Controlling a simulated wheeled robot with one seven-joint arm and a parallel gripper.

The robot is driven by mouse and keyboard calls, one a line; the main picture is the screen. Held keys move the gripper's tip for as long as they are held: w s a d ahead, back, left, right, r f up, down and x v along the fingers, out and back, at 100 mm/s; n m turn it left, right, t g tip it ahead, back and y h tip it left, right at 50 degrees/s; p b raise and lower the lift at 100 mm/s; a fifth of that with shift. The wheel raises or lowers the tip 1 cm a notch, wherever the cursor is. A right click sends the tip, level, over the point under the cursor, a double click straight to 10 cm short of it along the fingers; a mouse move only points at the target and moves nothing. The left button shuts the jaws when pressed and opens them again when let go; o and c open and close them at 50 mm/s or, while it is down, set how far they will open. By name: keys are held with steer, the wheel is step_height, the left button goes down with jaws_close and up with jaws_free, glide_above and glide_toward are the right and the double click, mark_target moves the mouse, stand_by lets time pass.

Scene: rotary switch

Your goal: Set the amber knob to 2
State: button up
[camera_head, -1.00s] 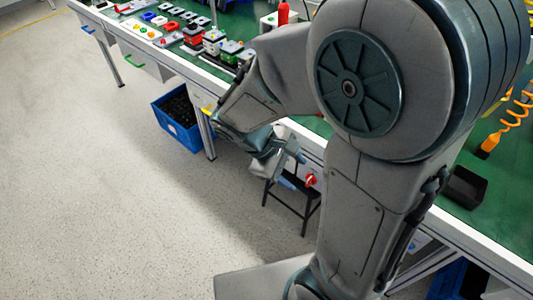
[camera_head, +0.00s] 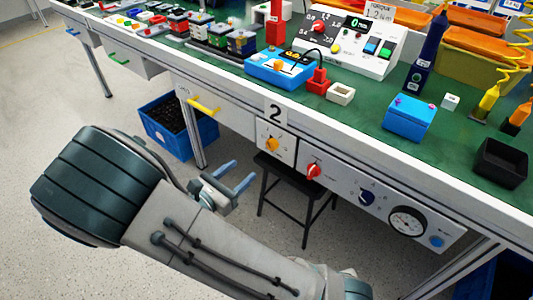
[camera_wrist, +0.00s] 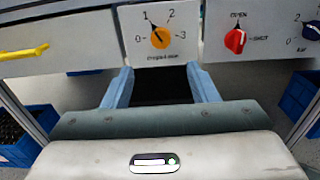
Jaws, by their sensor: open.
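The amber knob (camera_wrist: 160,37) sits on a white panel (camera_wrist: 188,48) marked 0, 1, 2 and 3 in the wrist view. Its dark pointer line slants up and left, toward the 1.
A red knob (camera_wrist: 235,40) marked OPEN and SHUT is right of the amber one, then a dark blue knob (camera_head: 367,197) and a gauge (camera_head: 407,222). A yellow-handled drawer (camera_head: 204,105) is left. A black stool (camera_head: 290,190) stands below. Floor in front is clear.

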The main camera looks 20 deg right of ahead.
mark_target(269, 147)
steer(key=b+x, duration=0.2)
steer(key=x, duration=0.8)
steer(key=shift+d+f+b, duration=0.1)
steer(key=shift+f+b, duration=0.05)
steer(key=shift+b, duration=0.25)
steer(key=shift+w+d, duration=0.45)
steer(key=shift+d, duration=0.1)
steer(key=c, duration=1)
